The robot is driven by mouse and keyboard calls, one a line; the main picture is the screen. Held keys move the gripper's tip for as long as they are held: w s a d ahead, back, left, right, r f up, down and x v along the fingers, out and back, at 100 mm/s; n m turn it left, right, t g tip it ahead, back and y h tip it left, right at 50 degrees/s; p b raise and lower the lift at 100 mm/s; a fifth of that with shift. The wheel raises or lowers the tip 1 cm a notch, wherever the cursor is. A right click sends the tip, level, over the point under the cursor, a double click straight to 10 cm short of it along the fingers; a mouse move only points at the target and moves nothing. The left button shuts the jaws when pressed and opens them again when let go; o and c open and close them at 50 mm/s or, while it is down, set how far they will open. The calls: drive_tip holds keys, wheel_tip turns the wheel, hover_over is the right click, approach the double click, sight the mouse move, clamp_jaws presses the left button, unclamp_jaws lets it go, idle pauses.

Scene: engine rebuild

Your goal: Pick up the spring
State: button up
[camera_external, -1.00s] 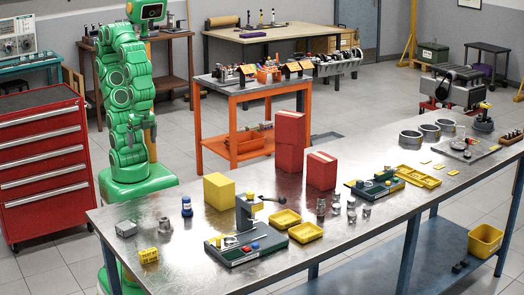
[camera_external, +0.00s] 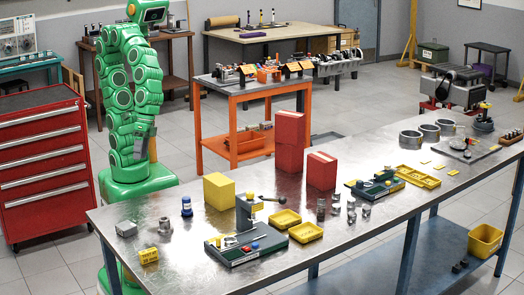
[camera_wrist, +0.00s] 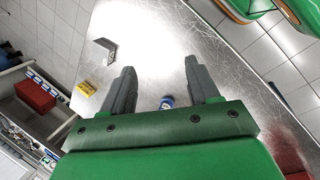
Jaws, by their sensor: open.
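I cannot make out for certain which item is the spring. A small blue cylindrical item with a light top (camera_external: 186,206) stands upright near the left end of the metal workbench (camera_external: 182,262). A blue item shows in the wrist view (camera_wrist: 167,102), low between my fingers in the picture. My gripper (camera_wrist: 160,64) is open with nothing held, its two dark fingers well apart. In the external view my gripper (camera_external: 144,142) hangs beside my green arm, behind the bench's left end and clear of the blue item.
A grey block (camera_external: 126,229), a grey fitting (camera_external: 164,226) and a yellow block (camera_external: 149,256) stand near the bench's left edge. A larger yellow box (camera_external: 219,191), a green-based fixture (camera_external: 246,247) and yellow trays (camera_external: 306,232) lie further right. Red boxes (camera_external: 321,171) stand along the far edge.

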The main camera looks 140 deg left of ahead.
sight(318, 208)
drive_tip(key=w+a+r+n+t, duration=0.1)
drive_tip(key=w+a+n+t, duration=0.15)
drive_tip(key=w, duration=0.55)
drive_tip(key=w+a+n+t, duration=0.1)
drive_tip(key=w+n+t, duration=0.1)
drive_tip(key=w+n, duration=0.35)
drive_tip(key=w+a+r+n+t, duration=0.1)
drive_tip(key=w+n+t, duration=0.1)
drive_tip(key=w, duration=0.8)
drive_tip(key=w+a+n+t+y, duration=0.5)
drive_tip(key=w+a+n, duration=0.7)
drive_tip(key=w+a, duration=0.6)
drive_tip(key=a+f+n+y, duration=0.2)
drive_tip(key=a+f+n, duration=0.2)
drive_tip(key=a+f, duration=0.1)
drive_tip(key=w+a+f+n+g+y, duration=0.1)
drive_tip(key=a+f+n+y, duration=0.1)
drive_tip(key=a+f+n, duration=0.2)
drive_tip(key=w+a+f+n+g+y, duration=0.1)
drive_tip(key=a+f+n+y, duration=0.2)
drive_tip(key=a+f, duration=0.4)
drive_tip(key=shift+w+a+f+n, duration=0.15)
drive_tip(key=shift+a+n, duration=0.25)
drive_tip(key=shift+a, duration=0.25)
drive_tip(key=shift+w+a+n, duration=0.1)
drive_tip(key=shift+a+n, duration=0.3)
drive_tip(key=shift+a, duration=0.2)
drive_tip(key=shift+x, duration=3.75)
